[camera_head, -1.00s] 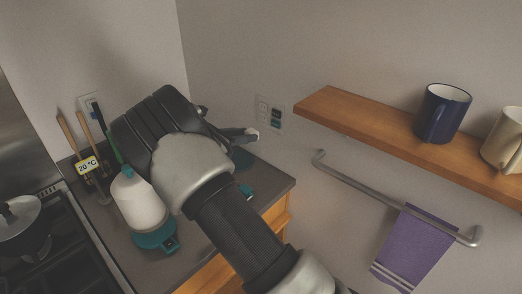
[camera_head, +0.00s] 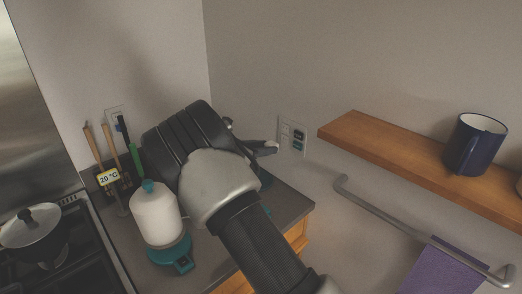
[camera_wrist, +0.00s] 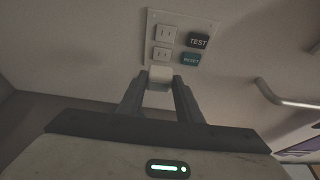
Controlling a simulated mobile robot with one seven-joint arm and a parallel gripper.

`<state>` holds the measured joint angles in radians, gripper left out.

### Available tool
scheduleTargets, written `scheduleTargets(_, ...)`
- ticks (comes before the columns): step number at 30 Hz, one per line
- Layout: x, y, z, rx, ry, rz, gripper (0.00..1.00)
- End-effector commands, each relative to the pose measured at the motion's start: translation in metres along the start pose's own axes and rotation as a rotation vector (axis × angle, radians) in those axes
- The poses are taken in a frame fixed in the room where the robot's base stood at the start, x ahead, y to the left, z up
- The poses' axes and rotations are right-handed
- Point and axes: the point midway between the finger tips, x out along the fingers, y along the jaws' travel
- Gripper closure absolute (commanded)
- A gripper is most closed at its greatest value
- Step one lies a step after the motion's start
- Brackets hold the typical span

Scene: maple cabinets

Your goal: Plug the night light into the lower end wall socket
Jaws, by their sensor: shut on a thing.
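The end wall socket plate (camera_head: 292,137) is on the right-hand wall above the counter's end. In the wrist view, the plate (camera_wrist: 180,40) has an upper outlet (camera_wrist: 166,33), a lower outlet (camera_wrist: 161,54), a dark TEST button and a teal RESET button. My gripper (camera_wrist: 159,87) is shut on the small white night light (camera_wrist: 160,74), which sits between the fingertips just below the lower outlet in that view. I cannot tell whether it touches the plate; its prongs are hidden. In the head view, my gripper (camera_head: 272,147) is close to the plate's left side.
A wooden shelf (camera_head: 395,152) with a blue mug (camera_head: 474,145) juts out right of the plate. Below it are a metal rail (camera_head: 390,222) and a purple towel (camera_head: 440,270). A white bottle-like thing (camera_head: 157,215) on a teal base and utensils stand on the counter, left of my arm.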

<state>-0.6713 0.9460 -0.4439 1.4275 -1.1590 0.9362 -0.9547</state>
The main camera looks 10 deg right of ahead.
Motion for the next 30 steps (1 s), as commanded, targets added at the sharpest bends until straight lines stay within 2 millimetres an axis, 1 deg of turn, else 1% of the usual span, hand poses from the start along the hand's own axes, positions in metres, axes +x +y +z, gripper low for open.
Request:
scheduleTargets(6,0.021,-0.001,0.008,0.002,-0.001,-0.002,0.95)
scheduleTargets(12,0.033,0.000,0.013,0.001,-0.002,-0.001,0.95)
scheduleTargets(30,0.036,0.000,0.013,0.001,-0.001,-0.001,0.95)
